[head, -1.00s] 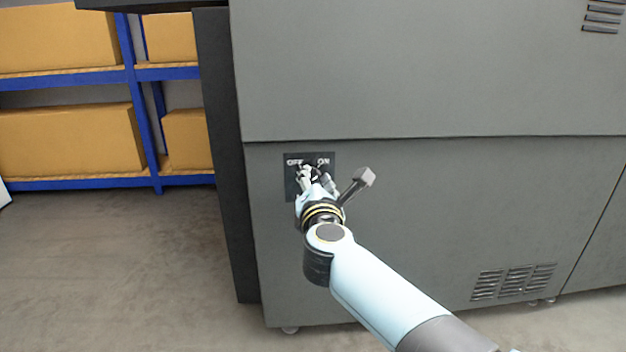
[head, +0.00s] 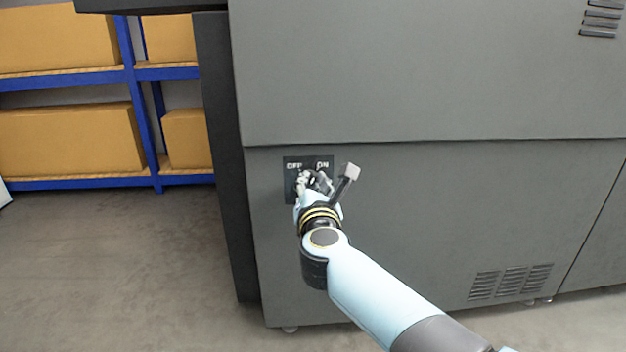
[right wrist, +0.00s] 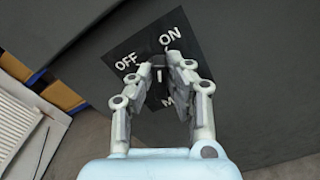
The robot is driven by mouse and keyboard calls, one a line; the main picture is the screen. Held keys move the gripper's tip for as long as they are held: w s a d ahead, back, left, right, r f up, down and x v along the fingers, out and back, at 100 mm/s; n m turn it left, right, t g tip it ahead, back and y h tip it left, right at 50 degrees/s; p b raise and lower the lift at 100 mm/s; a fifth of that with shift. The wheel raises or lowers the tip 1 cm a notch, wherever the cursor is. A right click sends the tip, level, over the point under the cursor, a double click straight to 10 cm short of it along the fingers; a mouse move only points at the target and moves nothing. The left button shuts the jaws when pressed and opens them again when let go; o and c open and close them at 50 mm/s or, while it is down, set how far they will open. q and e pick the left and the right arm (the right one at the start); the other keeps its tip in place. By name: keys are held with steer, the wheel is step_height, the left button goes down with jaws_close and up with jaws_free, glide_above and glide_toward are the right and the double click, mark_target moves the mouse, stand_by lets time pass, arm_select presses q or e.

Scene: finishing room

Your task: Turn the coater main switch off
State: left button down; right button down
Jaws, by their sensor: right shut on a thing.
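The coater main switch (right wrist: 158,62) is a small dark knob on a black plate (right wrist: 143,45) with white OFF and ON lettering. In the right wrist view my right gripper (right wrist: 166,64) has its two fingers shut on the knob, just below the lettering. In the head view the gripper (head: 315,178) is against the plate (head: 290,188) on the grey coater (head: 420,210) and partly covers the words. The fingers hide much of the knob, so I cannot tell which word it points to. My left gripper is not in view.
Blue shelving (head: 128,75) with brown boxes (head: 70,138) stands at the left. The floor (head: 120,270) before it is clear. The coater has a vent grille (head: 510,282) low at the right.

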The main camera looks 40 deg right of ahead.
steer(key=n+p, duration=0.1)
steer(key=n, duration=0.1)
steer(key=n+p, duration=0.1)
steer(key=n, duration=0.1)
steer(key=shift+w+a+r+n, duration=0.1)
steer(key=shift+a+r+n, duration=0.05)
steer(key=shift+n, duration=0.15)
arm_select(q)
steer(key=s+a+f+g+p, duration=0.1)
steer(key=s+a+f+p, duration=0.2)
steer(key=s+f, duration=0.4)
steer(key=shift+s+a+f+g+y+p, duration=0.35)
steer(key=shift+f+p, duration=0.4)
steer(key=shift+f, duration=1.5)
arm_select(e)
steer(key=shift+w+a+f+n, duration=0.1)
steer(key=shift+n, duration=1.6)
steer(key=shift+a+f+n, duration=0.1)
steer(key=shift+a+n, duration=0.05)
steer(key=shift+n, duration=1.55)
steer(key=shift+w+a+f+n, duration=0.1)
steer(key=shift+n, duration=1.6)
steer(key=c, duration=1.3)
jaws_free()
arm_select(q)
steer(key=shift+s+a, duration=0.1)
arm_select(e)
steer(key=v, duration=1.2)
steer(key=shift+s, duration=0.1)
